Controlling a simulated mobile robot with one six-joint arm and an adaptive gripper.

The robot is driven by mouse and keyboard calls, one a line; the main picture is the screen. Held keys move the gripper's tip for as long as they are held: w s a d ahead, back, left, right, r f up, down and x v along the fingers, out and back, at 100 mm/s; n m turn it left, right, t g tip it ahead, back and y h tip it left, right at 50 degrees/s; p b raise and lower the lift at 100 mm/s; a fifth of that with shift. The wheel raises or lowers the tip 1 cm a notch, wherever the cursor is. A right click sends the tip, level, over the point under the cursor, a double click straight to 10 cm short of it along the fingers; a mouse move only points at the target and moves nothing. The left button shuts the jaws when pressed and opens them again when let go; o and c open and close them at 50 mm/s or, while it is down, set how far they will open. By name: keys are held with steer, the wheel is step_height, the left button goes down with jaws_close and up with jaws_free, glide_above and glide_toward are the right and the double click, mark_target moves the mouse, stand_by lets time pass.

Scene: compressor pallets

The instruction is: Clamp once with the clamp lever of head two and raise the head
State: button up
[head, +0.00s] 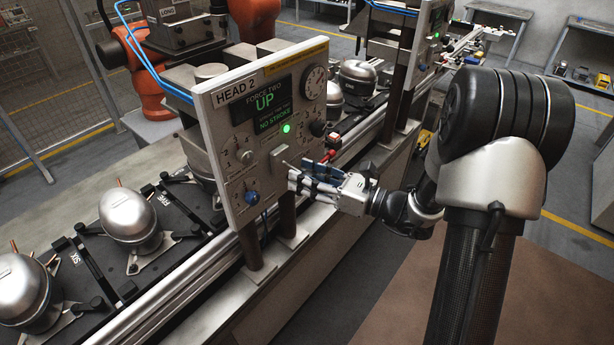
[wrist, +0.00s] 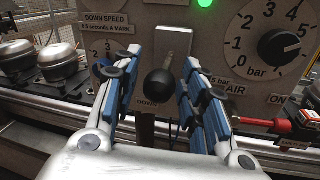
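The head two panel (head: 262,125) carries a display (head: 265,103) reading "FORCE TWO", "UP" and "NO STROKE", with a green lamp (head: 287,128) lit. The clamp lever (wrist: 160,82) shows in the wrist view as a black ball knob in front of a pale plate (wrist: 173,42), with "DOWN" printed below. In the head view its plate (head: 279,158) is visible, but the knob is hard to make out. My gripper (head: 298,180) is in front of the panel. In the wrist view its blue-padded fingers (wrist: 163,64) are open on either side of the knob, with gaps showing.
A pressure dial (wrist: 278,45) and a red handle (wrist: 294,117) are right of the fingers. A blue knob (head: 252,198) is low on the panel. Silver compressors (head: 128,215) sit on the line at left. Floor (head: 345,275) in front is clear.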

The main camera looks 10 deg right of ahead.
jaws_close()
steer(key=shift+w+f, duration=0.1)
stand_by(0.4)
